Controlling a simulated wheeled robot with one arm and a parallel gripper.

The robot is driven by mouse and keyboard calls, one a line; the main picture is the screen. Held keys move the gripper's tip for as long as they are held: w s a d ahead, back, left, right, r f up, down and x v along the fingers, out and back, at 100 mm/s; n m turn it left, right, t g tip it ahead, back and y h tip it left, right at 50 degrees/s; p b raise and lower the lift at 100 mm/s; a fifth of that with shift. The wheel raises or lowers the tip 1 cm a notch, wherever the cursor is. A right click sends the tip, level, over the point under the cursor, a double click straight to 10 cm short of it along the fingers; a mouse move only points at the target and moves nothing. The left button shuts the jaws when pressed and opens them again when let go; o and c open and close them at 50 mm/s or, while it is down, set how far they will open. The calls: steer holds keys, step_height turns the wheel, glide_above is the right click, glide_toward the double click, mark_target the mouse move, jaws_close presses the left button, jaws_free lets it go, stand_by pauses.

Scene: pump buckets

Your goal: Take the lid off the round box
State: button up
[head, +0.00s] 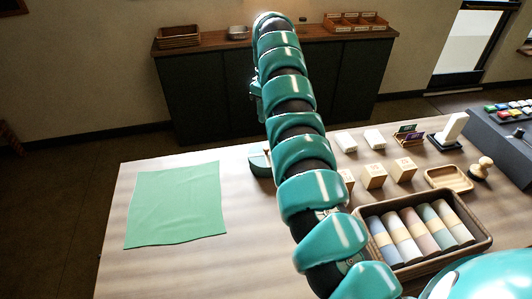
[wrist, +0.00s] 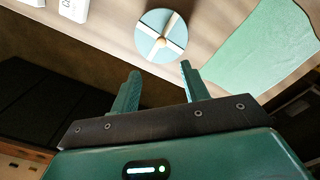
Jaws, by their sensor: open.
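The round box (wrist: 148,50) stands on the table in the wrist view, seen from above. Its round lid (wrist: 174,27) is teal with pale crossing bands and a small wooden knob (wrist: 161,41) in the middle. The lid is on the box. In the head view my arm hides most of the round box (head: 259,165), and only its left side shows. My gripper (wrist: 158,74) is open and empty, its two fingers pointing toward the box but apart from it. In the head view I cannot make out the fingers behind my arm.
A green cloth (head: 178,204) lies flat on the left of the table. Wooden blocks (head: 374,176) stand right of my arm, behind a basket (head: 484,246) of several rolled cloths. A small wooden tray (head: 449,178) lies further right. Bare table lies between cloth and box.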

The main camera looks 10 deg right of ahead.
step_height(320, 180, down, 3)
steer(key=p, duration=0.1)
glide_above(266, 148)
steer(key=f, duration=0.6)
steer(key=shift+d+f, duration=0.3)
steer(key=shift+a+f, duration=0.1)
steer(key=shift+f, duration=0.05)
steer(key=shift+f+p, duration=0.3)
steer(key=shift+p, duration=0.2)
step_height(266, 148, down, 4)
steer(key=shift+a+f+p, duration=0.15)
steer(key=shift+p, duration=0.9)
jaws_close()
steer(key=shift+w, duration=0.1)
